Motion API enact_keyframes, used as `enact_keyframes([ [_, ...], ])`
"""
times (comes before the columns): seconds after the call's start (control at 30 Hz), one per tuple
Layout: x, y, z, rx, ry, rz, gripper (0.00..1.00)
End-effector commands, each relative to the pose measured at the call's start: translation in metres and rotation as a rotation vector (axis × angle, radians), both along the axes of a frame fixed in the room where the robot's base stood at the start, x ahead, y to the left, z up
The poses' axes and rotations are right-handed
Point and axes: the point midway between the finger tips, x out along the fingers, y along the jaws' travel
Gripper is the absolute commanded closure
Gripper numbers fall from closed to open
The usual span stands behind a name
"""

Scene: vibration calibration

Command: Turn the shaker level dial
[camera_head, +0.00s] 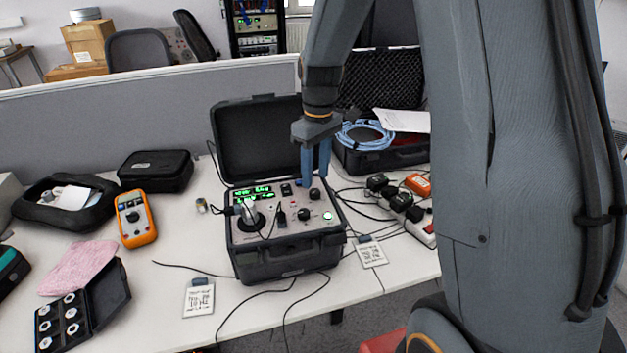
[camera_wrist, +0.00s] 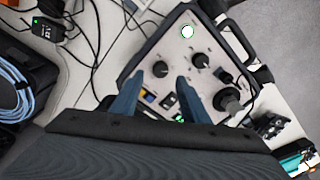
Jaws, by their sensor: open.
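The calibrator unit (camera_head: 270,262) is an open black case with a light control panel, green displays and several black knobs. One knob (camera_head: 314,194) is at the panel's back right, just below my gripper (camera_head: 314,178). A second knob (camera_head: 304,214) is nearer the front. The labels are too small to read, so I cannot tell which is the shaker level dial. In the wrist view my gripper (camera_wrist: 159,83) is open and empty, pointing down at the panel. The back-right knob (camera_wrist: 160,69) appears between and just beyond the fingertips; the second knob (camera_wrist: 202,60) is beside them.
A black cylinder (camera_head: 250,217) with a cable stands on the panel's left. The raised lid (camera_head: 258,138) is behind my gripper. An orange multimeter (camera_head: 135,218), cables and a power strip (camera_head: 422,228) lie around the case.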

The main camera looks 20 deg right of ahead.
Motion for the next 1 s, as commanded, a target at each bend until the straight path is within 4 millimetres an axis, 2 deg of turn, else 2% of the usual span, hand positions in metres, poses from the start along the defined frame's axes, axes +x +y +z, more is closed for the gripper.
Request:
enact_keyframes([
  [0.1,-0.002,0.001,-0.018,0.000,0.004,-0.001,0.59],
  [0.3,-0.002,0.003,-0.038,0.000,0.001,0.001,0.59],
  [0.67,-0.002,0.005,-0.044,0.000,0.000,0.002,0.59],
  [0.9,-0.002,0.004,-0.043,0.000,0.000,0.002,0.97],
  [1.0,-0.002,0.004,-0.043,0.000,0.000,0.002,1.00],
])
